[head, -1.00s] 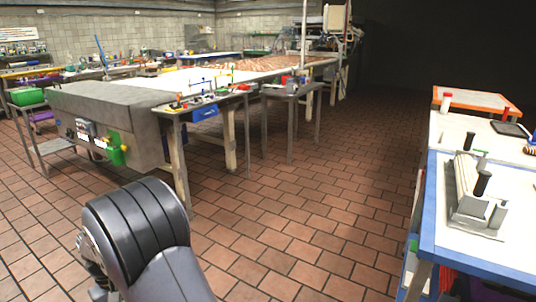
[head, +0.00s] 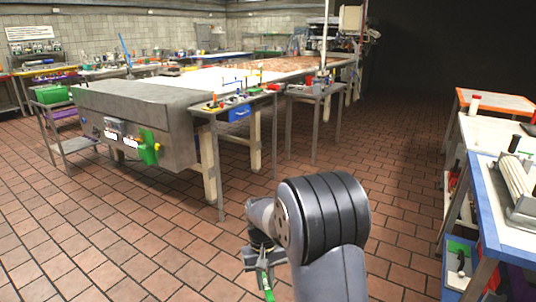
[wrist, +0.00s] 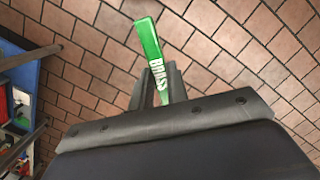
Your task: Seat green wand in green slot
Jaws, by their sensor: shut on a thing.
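My gripper (head: 262,264) hangs over the tiled floor, low in the head view, in front of my dark arm. It is shut on the green wand (head: 268,284). In the wrist view the green wand (wrist: 148,40) sticks out beyond the fingers of my gripper (wrist: 158,84), with white lettering on its side. The floor lies behind it and nothing touches its free end. I cannot pick out the green slot with certainty. A green fitting (head: 148,147) sits on the side of the large grey machine.
The grey machine (head: 150,100) and long table stand at left and centre. A small table (head: 262,92) with a blue box (head: 239,114) adjoins them. A blue-edged bench (head: 478,210) stands close on the right. The tiled floor (head: 390,180) between is clear.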

